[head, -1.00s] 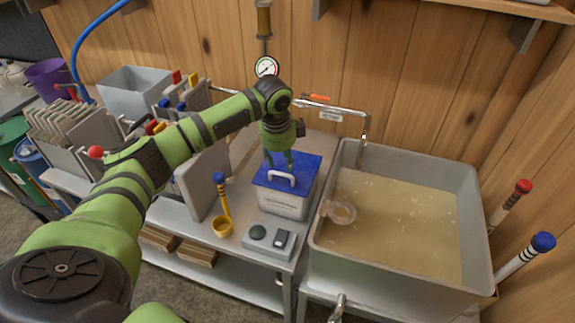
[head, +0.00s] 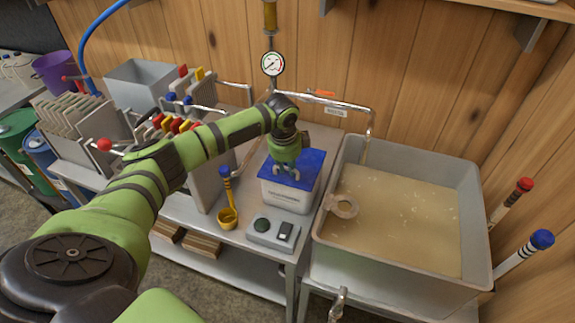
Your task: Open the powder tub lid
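The powder tub (head: 286,196) is a white box with a blue lid (head: 308,161) on the steel bench, left of the big basin. The lid lies flat on the tub and looks closed. My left gripper (head: 287,173) points down at the lid's white handle, with its fingertips at the handle. The fingers and wrist hide most of the handle, so I cannot tell whether they are closed on it. My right gripper is not in view.
A steel basin (head: 478,210) of cloudy liquid stands right of the tub. Filter plates (head: 70,120) stand at the left. A pipe and gauge (head: 273,64) are behind.

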